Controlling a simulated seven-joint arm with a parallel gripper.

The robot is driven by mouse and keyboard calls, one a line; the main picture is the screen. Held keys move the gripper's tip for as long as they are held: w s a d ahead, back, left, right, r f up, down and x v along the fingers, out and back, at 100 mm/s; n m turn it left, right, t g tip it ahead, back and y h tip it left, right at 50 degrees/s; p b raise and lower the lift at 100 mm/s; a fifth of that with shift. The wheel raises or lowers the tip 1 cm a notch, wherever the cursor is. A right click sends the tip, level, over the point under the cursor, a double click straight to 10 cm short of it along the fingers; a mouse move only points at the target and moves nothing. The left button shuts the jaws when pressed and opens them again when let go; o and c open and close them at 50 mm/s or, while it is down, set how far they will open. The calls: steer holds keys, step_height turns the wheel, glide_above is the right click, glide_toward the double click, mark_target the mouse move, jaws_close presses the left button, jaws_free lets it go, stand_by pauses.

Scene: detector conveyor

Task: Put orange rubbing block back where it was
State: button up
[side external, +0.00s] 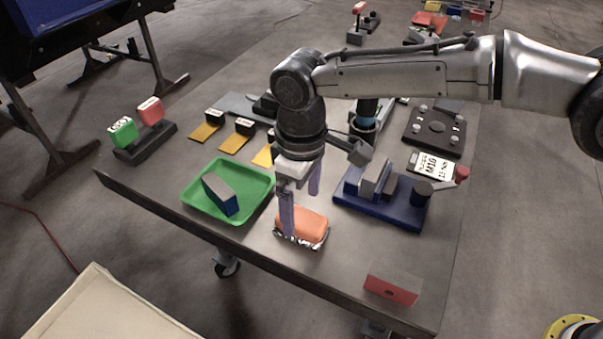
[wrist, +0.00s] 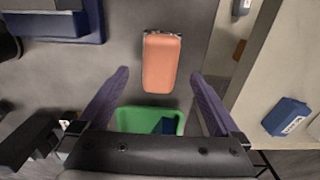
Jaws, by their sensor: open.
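The orange rubbing block (side external: 302,221) rests near the front edge of the table, with a black-and-white patterned edge showing beneath it. In the wrist view the block (wrist: 162,62) lies ahead of my fingers, between their lines. My gripper (side external: 301,214) points down at the block, open and empty. In the wrist view its two purple fingers (wrist: 158,74) are spread wider than the block, with gaps on both sides. I cannot tell the exact height of the fingertips above the table. A green tray (side external: 188,203) left of the block holds a grey block with a blue side (side external: 220,195).
A blue fixture base (side external: 400,217) with grey blocks stands right of the orange block. A red-faced block (side external: 391,290) sits near the front right corner. Yellow tabs (side external: 237,143) and a stand with green and red blocks (side external: 146,148) are behind. Bare table lies around the orange block.

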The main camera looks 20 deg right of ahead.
mark_target(304, 216)
step_height(304, 216, up, 8)
steer(key=shift+f, duration=0.15)
steer(key=s+d+r+m+t, duration=0.1)
steer(key=d+r, duration=0.2)
steer(key=d, duration=0.5)
steer(key=s+d+r+m+t+y, duration=0.1)
steer(key=s+d+r+m, duration=0.15)
steer(key=d, duration=0.45)
steer(key=s+d+r+m, duration=0.1)
steer(key=d+r, duration=0.2)
steer(key=d, duration=0.5)
steer(key=s+d+f+m+t, duration=0.1)
steer(key=s+d+f+m, duration=0.1)
steer(key=s+d, duration=0.5)
steer(key=s+d+f+m+t+h, duration=0.1)
steer(key=s+d+f, duration=0.4)
steer(key=s, duration=0.5)
steer(key=shift+s+d+f+m+t, duration=0.15)
steer(key=shift+d+m+t, duration=0.65)
steer(key=shift+d, duration=0.45)
